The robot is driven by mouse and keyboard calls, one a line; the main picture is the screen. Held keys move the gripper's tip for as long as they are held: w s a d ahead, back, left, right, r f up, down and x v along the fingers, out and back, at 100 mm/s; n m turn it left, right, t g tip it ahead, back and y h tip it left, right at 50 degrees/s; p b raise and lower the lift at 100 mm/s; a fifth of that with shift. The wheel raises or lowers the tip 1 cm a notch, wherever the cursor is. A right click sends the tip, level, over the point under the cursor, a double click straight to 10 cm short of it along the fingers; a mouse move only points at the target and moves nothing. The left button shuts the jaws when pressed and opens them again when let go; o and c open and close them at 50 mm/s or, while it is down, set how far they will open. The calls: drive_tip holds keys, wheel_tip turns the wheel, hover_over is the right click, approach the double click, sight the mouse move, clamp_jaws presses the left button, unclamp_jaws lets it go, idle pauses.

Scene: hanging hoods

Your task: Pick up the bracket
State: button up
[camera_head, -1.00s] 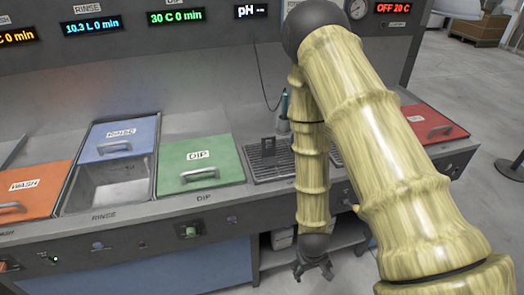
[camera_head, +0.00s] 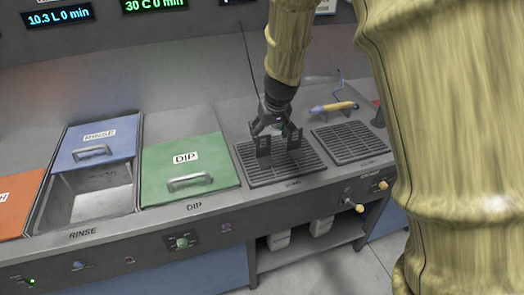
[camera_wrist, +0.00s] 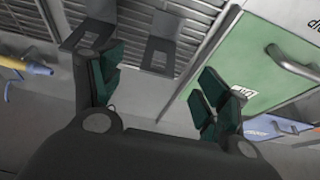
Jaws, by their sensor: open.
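Two dark grey upright plates with a hole in each stand on the left drain grate. They look like brackets; I cannot tell which one is meant, or whether they join. In the head view one bracket plate (camera_head: 263,146) is at left and the other plate (camera_head: 294,141) at right. The wrist view shows one plate (camera_wrist: 160,54) in the gap between the fingers, beyond the tips, and one plate (camera_wrist: 88,34) by the left finger. My gripper (camera_head: 273,128) is open and empty, pointing down close over the plates. Its green-padded fingers (camera_wrist: 160,84) are spread; contact is unclear.
The left grate (camera_head: 268,176) lies between the closed green DIP lid (camera_head: 188,170) and a second, bare grate (camera_head: 350,142). A yellow-and-blue tool (camera_head: 333,107) lies behind that grate. The RINSE basin (camera_head: 97,192) is partly open. A back wall rises behind the counter.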

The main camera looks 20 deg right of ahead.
drive_tip(key=p, duration=0.2)
approach(262, 154)
drive_tip(key=shift+w+d+f, duration=0.15)
drive_tip(key=shift+w+f, duration=0.85)
drive_tip(key=shift+f, duration=0.35)
drive_tip(key=shift+w+d+f, duration=0.15)
drive_tip(key=shift+w+f, duration=0.85)
drive_tip(key=shift+f, duration=0.35)
clamp_jaws()
